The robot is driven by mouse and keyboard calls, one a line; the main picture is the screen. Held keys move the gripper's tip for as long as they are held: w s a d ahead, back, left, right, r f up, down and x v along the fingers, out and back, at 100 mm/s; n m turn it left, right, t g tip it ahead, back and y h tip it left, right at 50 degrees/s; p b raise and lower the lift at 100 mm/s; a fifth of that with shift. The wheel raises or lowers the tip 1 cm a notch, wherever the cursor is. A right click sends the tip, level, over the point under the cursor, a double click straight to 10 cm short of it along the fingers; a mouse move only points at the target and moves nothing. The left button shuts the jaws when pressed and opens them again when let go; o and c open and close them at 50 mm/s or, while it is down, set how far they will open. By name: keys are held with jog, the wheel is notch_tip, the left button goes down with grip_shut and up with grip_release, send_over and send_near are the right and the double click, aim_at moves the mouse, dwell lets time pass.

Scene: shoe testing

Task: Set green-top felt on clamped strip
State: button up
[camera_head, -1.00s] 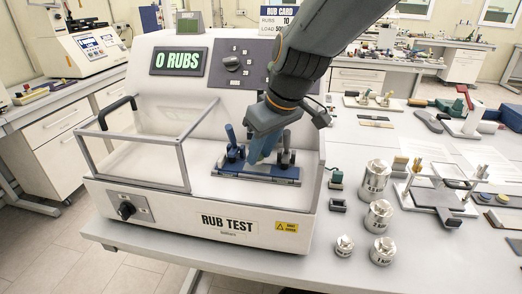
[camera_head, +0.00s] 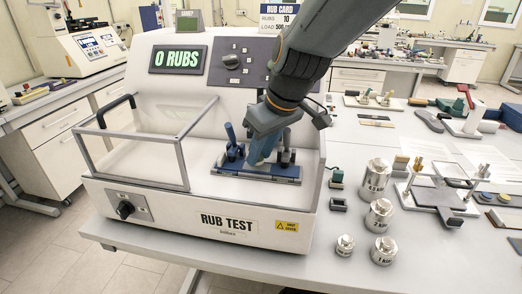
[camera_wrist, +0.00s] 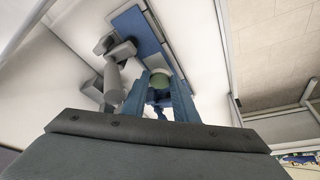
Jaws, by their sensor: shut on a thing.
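My gripper (camera_head: 262,154) is shut and points down over the bed of the rub tester. In the wrist view its blue fingers (camera_wrist: 160,100) hold a small round piece with a pale green top, the green-top felt (camera_wrist: 161,80). The felt is hidden behind the fingers in the head view. The blue clamped strip (camera_head: 258,175) lies on the bed under my gripper, with upright clamps (camera_head: 231,146) at its ends. It also shows in the wrist view (camera_wrist: 138,33), beyond the felt. I cannot tell whether the felt touches the strip.
The rub tester (camera_head: 160,210) reads 0 RUBS. Its clear, framed cover (camera_head: 135,150) stands to the left of the strip. Several metal weights (camera_head: 378,215) stand on the bench to the right, with small dark holders (camera_head: 338,204) beside them.

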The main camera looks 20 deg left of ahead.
jog(key=shift+f+b, duration=0.45)
jog(key=shift+f, duration=0.25)
jog(key=o, duration=1.1)
jog(key=shift+s+a, duration=0.1)
jog(key=shift+c, duration=0.2)
jog(key=shift+f, duration=0.1)
jog(key=b+v, duration=0.2)
jog(key=v, duration=0.6)
